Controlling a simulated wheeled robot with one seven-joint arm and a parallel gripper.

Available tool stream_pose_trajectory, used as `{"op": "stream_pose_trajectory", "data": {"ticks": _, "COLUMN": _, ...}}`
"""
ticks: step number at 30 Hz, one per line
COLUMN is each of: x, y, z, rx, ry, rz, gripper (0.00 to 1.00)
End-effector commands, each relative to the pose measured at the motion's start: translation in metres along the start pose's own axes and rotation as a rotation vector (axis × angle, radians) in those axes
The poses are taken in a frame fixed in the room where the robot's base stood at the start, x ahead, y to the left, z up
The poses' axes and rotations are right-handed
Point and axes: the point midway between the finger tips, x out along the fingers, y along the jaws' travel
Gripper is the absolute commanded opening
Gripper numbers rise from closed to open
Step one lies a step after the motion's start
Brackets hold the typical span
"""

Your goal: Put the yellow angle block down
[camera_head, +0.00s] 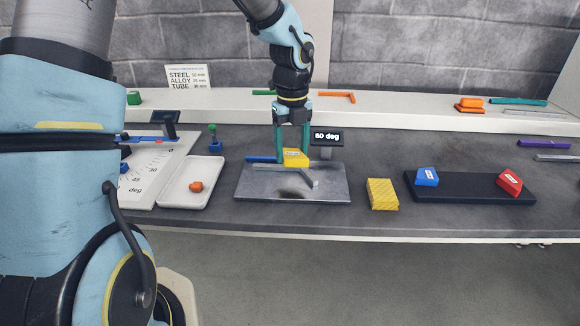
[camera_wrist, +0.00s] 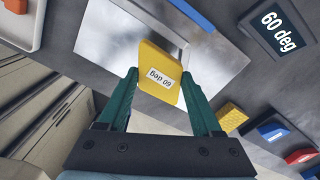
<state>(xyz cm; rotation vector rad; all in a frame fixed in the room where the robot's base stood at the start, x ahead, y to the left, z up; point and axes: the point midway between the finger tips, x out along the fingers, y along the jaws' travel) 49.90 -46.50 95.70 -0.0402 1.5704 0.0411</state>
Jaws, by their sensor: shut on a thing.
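The yellow angle block (camera_head: 295,158) is between the teal fingers of my gripper (camera_head: 292,150), which is shut on it. In the wrist view the yellow block (camera_wrist: 158,75) shows a white "60 deg" label, upside down, between the fingertips (camera_wrist: 160,80). A grey metal plate (camera_head: 252,187) lies beneath the block, with a grey metal bar (camera_head: 303,178) on it. I cannot tell whether the block touches the plate or bar.
A "60 deg" sign (camera_head: 327,138) stands close behind the plate, near a blue strip (camera_head: 262,159). A hatched yellow block (camera_head: 382,194) stands right of the plate. A black tray (camera_head: 460,190) holds blue and red blocks. A white tray (camera_head: 178,197) is at left.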

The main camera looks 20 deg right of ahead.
Motion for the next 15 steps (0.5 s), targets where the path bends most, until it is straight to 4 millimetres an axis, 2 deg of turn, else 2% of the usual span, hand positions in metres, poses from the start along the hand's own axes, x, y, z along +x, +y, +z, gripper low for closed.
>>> {"op": "stream_pose_trajectory", "data": {"ticks": 15, "x": 0.056, "y": 0.000, "z": -0.001, "rx": -0.001, "ry": 0.001, "rz": 0.001, "gripper": 0.01}}
